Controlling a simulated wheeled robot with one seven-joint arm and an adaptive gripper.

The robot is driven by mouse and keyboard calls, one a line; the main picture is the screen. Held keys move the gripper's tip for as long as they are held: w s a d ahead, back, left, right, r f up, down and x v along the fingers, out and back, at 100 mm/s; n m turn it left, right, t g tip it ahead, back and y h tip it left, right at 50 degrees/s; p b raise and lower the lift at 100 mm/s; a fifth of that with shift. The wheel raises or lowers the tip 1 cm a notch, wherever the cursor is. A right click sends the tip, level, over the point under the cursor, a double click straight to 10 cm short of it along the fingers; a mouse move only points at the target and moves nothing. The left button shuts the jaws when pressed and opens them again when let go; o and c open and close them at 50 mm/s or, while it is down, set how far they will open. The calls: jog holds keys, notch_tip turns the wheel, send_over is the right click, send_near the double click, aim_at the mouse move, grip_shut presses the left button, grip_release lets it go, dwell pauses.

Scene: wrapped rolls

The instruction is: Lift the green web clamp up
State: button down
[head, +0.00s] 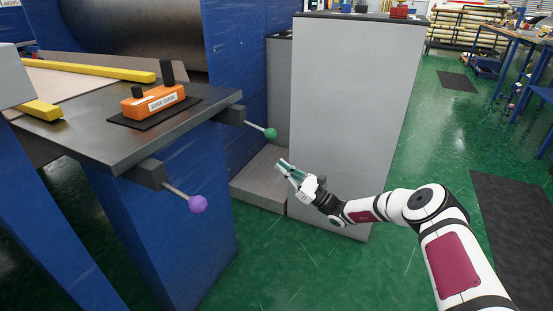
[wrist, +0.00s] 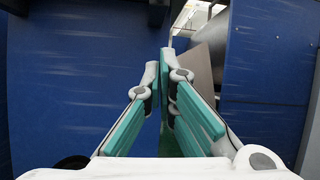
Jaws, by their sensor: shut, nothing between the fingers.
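The green web clamp is a lever with a green ball knob (head: 270,133) on a short grey rod, coming out of a dark block (head: 232,114) at the edge of the machine table. The rod slopes slightly down to the right. My gripper (head: 281,166) is in front of the grey cabinet, below and slightly right of the green knob in the picture, and apart from it. Its teal-padded fingers are shut with nothing between them, as the wrist view (wrist: 166,58) also shows. I cannot make out the green knob in the wrist view.
A second lever with a purple knob (head: 198,204) is on the nearer table corner. An orange device (head: 153,99) sits on the dark table top (head: 80,135). A tall grey cabinet (head: 350,110) stands behind my gripper. Blue machine panels (wrist: 75,80) flank the fingers in the wrist view.

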aim_at(259, 129)
jog(key=b+x, duration=0.2)
jog(key=x, duration=0.7)
jog(key=shift+s+d+r+b, duration=0.2)
jog(key=shift+s+d+r, duration=0.2)
jog(key=shift+d+r, duration=0.25)
jog(key=shift+s+d+r+b, duration=0.15)
jog(key=shift+s+d+r, duration=0.25)
jog(key=shift+d+r, duration=0.25)
jog(key=shift+d+r+h+p, duration=0.15)
jog(key=shift+r+h+p, duration=0.25)
jog(key=shift+p, duration=0.3)
